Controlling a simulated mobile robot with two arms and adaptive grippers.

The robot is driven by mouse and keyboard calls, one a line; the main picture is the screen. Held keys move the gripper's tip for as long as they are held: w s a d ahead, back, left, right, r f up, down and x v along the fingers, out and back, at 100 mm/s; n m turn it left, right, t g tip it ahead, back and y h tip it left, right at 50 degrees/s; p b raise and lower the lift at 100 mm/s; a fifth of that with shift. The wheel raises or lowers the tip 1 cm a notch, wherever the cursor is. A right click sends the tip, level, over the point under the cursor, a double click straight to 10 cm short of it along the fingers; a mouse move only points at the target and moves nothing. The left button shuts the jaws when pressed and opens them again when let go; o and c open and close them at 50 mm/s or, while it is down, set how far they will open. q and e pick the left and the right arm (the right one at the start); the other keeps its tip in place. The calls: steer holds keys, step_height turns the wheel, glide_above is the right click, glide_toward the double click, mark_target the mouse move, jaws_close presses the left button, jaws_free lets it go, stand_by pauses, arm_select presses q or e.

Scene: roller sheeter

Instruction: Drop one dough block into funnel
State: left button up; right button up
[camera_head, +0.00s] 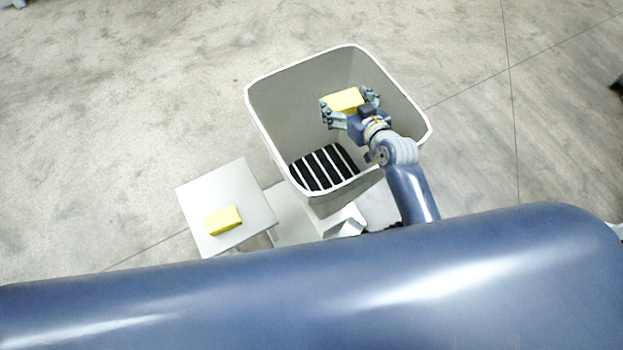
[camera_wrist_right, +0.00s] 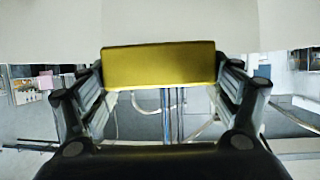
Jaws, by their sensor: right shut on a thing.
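A yellow dough block (camera_head: 345,101) is between the fingers of my right gripper (camera_head: 349,105), over the open mouth of the funnel (camera_head: 279,125). My right gripper is shut on it. In the right wrist view the same block (camera_wrist_right: 158,66) spans the gap between both fingers. The funnel is a large grey bin with a white rim and dark slats (camera_head: 324,168) at its bottom. A second yellow dough block (camera_head: 223,220) lies on a small white table left of the funnel. My left gripper does not show.
The small white table (camera_head: 197,196) stands close to the funnel's lower left side. Bare concrete floor (camera_head: 130,100) lies open to the left and behind. My blue arm link fills the bottom of the head view.

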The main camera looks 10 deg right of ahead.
steer(key=shift+r, duration=0.1)
steer(key=o, duration=1.2)
steer(key=shift+c, duration=0.2)
steer(key=shift+s, duration=0.1)
steer(key=v, duration=1.2)
